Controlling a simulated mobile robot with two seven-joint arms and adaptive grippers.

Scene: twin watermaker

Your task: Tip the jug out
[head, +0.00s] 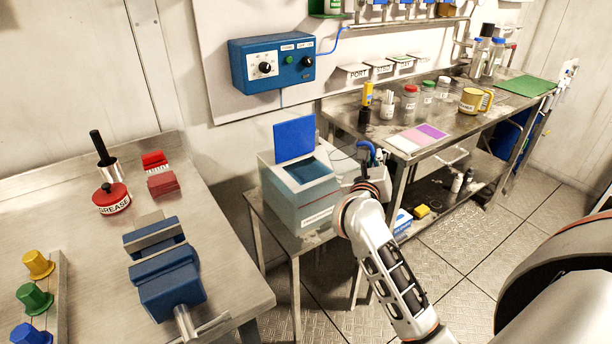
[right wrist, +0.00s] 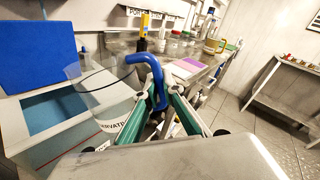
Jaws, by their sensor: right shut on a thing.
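A clear jug (right wrist: 112,92) with a blue handle (right wrist: 152,70) shows in the right wrist view. My right gripper (right wrist: 160,98) has its green fingers shut on that handle. In the head view the blue handle (head: 366,148) rises just beyond my right wrist, beside the grey tank with a blue lid (head: 294,138). The tank is open, and the lid stands up at its back. The jug is right of the tank opening, and its lower part is hidden. I cannot tell if it holds liquid. My left gripper is not in view.
A steel bench with a blue vise (head: 165,275) and a red grease tin (head: 111,198) stands at the left. A steel counter (head: 455,125) with jars and a yellow mug (head: 475,100) runs along the right. A blue control box (head: 271,62) hangs above the tank.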

